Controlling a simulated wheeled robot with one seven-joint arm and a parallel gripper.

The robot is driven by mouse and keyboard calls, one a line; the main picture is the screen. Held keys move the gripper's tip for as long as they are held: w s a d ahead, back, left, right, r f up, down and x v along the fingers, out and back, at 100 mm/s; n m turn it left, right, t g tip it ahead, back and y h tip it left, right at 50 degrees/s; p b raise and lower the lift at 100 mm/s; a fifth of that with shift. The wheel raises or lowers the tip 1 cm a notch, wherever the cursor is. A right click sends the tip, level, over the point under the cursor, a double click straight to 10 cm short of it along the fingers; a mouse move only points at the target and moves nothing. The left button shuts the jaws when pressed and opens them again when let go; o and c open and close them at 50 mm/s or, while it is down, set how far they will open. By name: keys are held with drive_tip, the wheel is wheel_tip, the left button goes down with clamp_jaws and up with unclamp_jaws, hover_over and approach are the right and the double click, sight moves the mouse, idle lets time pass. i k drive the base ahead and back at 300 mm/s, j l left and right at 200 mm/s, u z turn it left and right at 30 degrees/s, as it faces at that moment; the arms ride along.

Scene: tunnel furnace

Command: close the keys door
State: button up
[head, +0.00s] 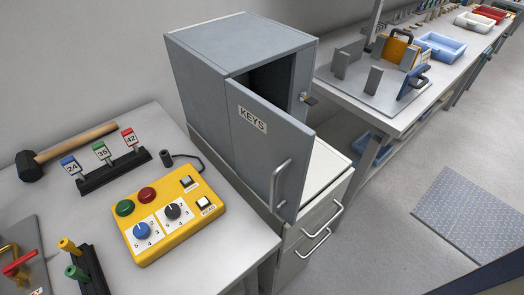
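The grey keys cabinet (225,75) stands on a white drawer unit against the wall, in the middle of the head view. Its door (265,150), labelled KEYS, is swung open toward me and carries a metal bar handle (279,184) near its free edge. The dark inside of the cabinet shows behind the door, mostly hidden by it. A small latch or key piece (308,98) sticks out at the cabinet's right front edge. My gripper is not in view.
A left table holds a yellow control box (168,213), a mallet (65,150) and numbered tags on a black rack (113,171). A right bench (385,115) holds trays and blocks. The white drawer unit (322,178) has bar handles. Open floor with a grey mat (470,215) lies at right.

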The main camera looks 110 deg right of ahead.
sight(273, 149)
drive_tip(key=j+z, duration=0.1)
drive_tip(key=z, duration=0.3)
drive_tip(key=j+z, duration=0.15)
drive_tip(key=z, duration=0.2)
drive_tip(key=j+z, duration=0.1)
drive_tip(key=z, duration=0.3)
drive_tip(key=j+z, duration=0.1)
drive_tip(key=z, duration=0.3)
drive_tip(key=k+j, duration=0.1)
drive_tip(key=j, duration=0.35)
drive_tip(key=k+j, duration=0.1)
drive_tip(key=j, duration=0.4)
drive_tip(key=i, duration=0.1)
